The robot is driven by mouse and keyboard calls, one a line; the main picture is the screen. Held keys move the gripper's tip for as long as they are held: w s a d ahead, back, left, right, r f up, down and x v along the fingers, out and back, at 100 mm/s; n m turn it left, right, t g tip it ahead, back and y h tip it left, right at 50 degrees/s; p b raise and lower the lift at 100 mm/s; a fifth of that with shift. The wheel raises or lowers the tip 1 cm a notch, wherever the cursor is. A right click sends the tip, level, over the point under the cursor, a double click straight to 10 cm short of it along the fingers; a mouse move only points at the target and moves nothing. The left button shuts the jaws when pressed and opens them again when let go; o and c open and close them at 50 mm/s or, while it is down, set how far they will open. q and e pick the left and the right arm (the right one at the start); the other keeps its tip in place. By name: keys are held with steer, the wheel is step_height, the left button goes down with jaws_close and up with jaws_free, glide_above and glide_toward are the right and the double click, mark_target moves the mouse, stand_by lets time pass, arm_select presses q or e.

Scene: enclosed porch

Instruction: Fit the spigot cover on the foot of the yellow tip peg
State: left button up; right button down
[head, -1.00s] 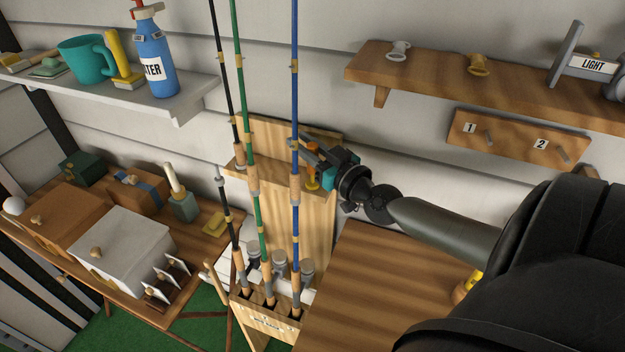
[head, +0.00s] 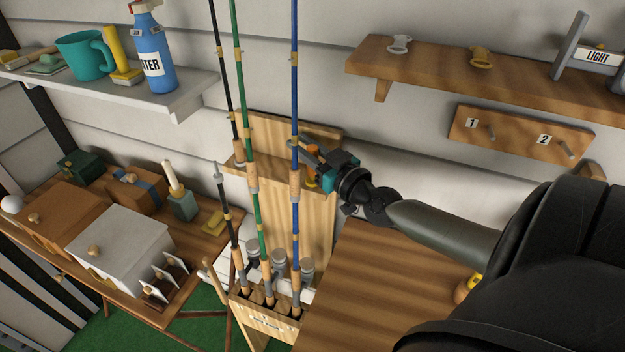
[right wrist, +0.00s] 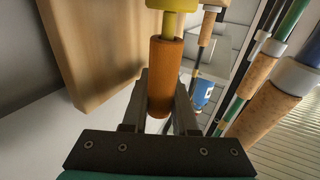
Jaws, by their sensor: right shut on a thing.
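My right gripper (head: 308,150) is beside the upper board of the wooden rack, just right of the blue rod. In the right wrist view its two fingers (right wrist: 160,110) are shut on an orange-brown cylinder, seemingly the spigot cover (right wrist: 165,75). Beyond the cover is the yellow tip peg (right wrist: 172,5), its narrow stem in line with the cover and meeting its far end. I cannot tell how deep the stem sits inside. My left gripper is out of view.
Black, green and blue rods (head: 295,90) stand close left of the gripper in the rack (head: 265,318). A shelf (head: 440,75) with white and yellow fittings is at upper right, above a numbered peg board (head: 520,136). The tabletop (head: 370,290) below is mostly clear.

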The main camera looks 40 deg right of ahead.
steer(key=shift+f+b, duration=0.6)
steer(key=shift+f, duration=0.2)
steer(key=c, duration=0.6)
jaws_free()
steer(key=shift+c, duration=0.3)
